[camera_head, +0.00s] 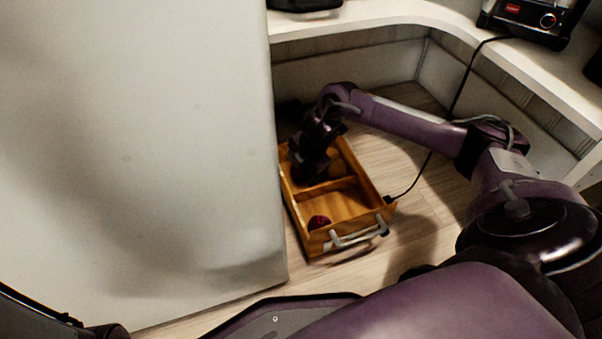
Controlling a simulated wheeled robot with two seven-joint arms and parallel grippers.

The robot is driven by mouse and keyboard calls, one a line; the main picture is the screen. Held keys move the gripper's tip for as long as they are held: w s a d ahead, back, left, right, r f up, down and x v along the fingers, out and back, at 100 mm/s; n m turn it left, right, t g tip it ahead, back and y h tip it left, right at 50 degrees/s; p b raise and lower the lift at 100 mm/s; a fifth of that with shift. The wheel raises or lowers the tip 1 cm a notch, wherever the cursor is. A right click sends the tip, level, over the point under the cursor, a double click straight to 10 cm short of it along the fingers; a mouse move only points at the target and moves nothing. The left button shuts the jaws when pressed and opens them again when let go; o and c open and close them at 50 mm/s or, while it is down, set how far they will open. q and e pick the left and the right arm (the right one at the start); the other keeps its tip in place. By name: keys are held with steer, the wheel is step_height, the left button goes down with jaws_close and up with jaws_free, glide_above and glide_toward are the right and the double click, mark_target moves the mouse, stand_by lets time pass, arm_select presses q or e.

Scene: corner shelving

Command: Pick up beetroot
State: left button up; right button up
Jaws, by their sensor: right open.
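A small dark red, round thing that looks like the beetroot (319,222) lies in the near compartment of a wooden drawer-like box (352,204), close to its front wall. My right gripper (309,176) points down into the far compartment of the box. Its fingers are dark and hard to make out. Some reddish shape shows beside the fingers, but I cannot tell what it is. The right gripper is apart from the dark red thing in the near compartment. My left gripper is not in view; only a part of my left arm shows at the lower left.
A large pale panel (140,140) stands close along the box's left side. A white corner shelf (470,30) curves above, with a black appliance (530,18) on it. A black cable (455,105) hangs down to the box's right side. Wooden floor (425,200) is free right of the box.

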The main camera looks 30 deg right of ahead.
steer(key=shift+c, duration=0.5)
steer(key=c, duration=1)
steer(key=shift+c, duration=0.2)
steer(key=shift+r, duration=0.15)
